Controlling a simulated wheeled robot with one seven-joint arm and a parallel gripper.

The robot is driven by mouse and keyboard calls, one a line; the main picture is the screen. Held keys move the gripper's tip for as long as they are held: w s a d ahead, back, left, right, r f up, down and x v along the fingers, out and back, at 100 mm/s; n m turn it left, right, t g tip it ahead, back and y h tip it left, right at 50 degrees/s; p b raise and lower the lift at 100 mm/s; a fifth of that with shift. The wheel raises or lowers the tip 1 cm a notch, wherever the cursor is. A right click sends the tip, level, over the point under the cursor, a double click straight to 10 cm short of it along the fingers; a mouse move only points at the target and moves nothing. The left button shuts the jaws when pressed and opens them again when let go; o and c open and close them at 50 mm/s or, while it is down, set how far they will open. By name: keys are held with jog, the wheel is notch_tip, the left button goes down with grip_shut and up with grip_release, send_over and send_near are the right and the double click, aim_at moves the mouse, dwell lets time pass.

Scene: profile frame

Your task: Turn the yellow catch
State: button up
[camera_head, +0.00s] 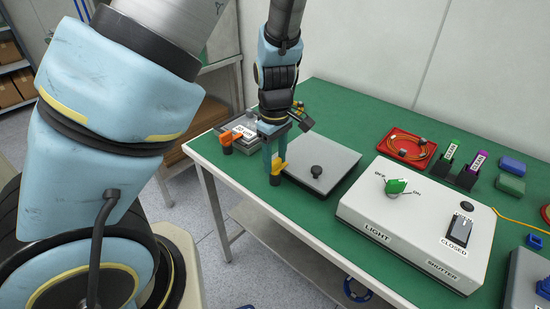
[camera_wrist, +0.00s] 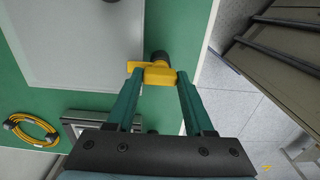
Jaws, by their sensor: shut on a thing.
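The yellow catch (camera_wrist: 160,75) sits at the edge of a flat grey panel (camera_wrist: 85,45) on the green table. A black round knob (camera_wrist: 159,57) is at its far side in the wrist view. My gripper (camera_wrist: 155,78) is shut on the yellow catch, with one green finger on each side. In the head view, my gripper (camera_head: 275,170) points down at the table's front edge, and the yellow catch (camera_head: 281,165) shows partly behind the fingers. The grey panel (camera_head: 322,165) lies flat with a black knob on top.
An orange-handled grey box (camera_head: 245,128) stands just left of my gripper. A white control box (camera_head: 420,215) with a green knob and a switch marked CLOSED is at right. A red tray (camera_head: 407,147) with an orange cable lies behind.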

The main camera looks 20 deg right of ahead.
grip_shut()
jog(key=shift+m, duration=0.3)
jog(key=m, duration=0.2)
jog(key=shift+m, duration=0.3)
jog(key=m+b, duration=0.1)
jog(key=m, duration=0.3)
jog(key=shift+m, duration=0.3)
jog(key=m+b, duration=0.1)
jog(key=m, duration=0.3)
jog(key=shift+m, duration=2)
jog(key=o, duration=1.2)
grip_release()
